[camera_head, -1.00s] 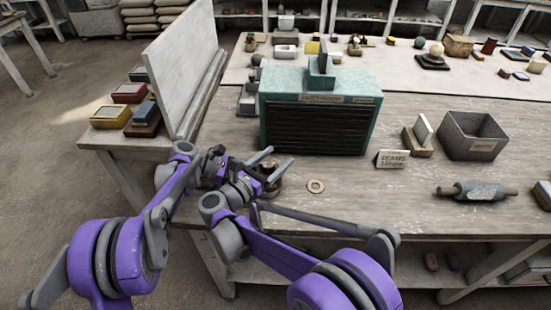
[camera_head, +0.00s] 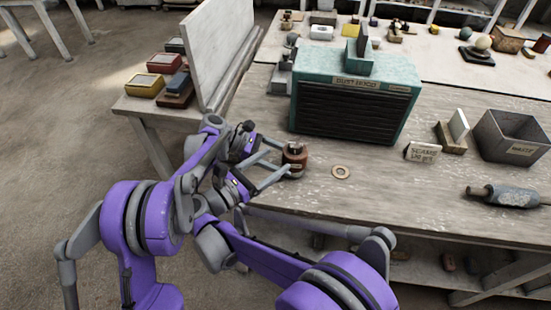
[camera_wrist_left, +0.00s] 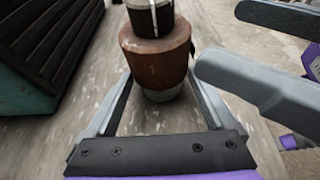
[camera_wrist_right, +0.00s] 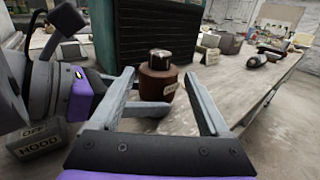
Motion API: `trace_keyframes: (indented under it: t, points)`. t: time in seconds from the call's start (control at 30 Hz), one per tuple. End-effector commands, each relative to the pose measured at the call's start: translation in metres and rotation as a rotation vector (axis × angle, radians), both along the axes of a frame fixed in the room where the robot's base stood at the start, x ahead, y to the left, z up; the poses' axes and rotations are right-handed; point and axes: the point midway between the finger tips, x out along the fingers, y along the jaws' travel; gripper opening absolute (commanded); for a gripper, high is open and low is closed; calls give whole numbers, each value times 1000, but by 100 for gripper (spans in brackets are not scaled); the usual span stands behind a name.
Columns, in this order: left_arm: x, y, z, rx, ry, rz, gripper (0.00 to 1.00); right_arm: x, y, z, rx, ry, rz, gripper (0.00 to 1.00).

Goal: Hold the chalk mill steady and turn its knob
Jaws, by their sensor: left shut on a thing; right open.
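The chalk mill (camera_head: 294,160) is a reddish-brown cylinder with a dark top, upright on the bench near its left front edge. My left gripper (camera_wrist_left: 163,92) is shut on its lower body, one finger on each side, in the left wrist view. My right gripper (camera_head: 272,168) is open and empty, close to the mill on its near left side. In the right wrist view the mill (camera_wrist_right: 161,76) shows between and beyond the spread right fingers (camera_wrist_right: 160,85), with the dark knob on top. A left finger (camera_wrist_right: 147,108) reaches it there. In the head view my grippers overlap.
The teal dust hood (camera_head: 355,100) stands behind. A pale upright board (camera_head: 215,50) stands at left.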

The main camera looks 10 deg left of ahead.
Motion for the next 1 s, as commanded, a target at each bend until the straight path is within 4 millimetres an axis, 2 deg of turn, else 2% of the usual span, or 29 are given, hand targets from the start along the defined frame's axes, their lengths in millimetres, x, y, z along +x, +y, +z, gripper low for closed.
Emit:
trace_keyframes:
  t: [0.23, 0.5, 0.67, 0.77, 1.0]
  points:
    - [0, 0, 0, -1, 0, 0, 40, 0, -3, 0, -1, -1, 21, 80]
    - [0, 0, 0, -1, 0, 0, 40, -8, -23, 0, 2, 1, 246, 80]
    - [0, 0, 0, -1, 0, 0, 40, -8, -28, -1, 2, 3, 315, 80]
    - [0, 0, 0, -1, 0, 0, 40, 3, -32, -1, 2, 3, 319, 80]
    - [0, 0, 0, -1, 0, 0, 40, 48, -48, -1, 1, 4, 315, 80]
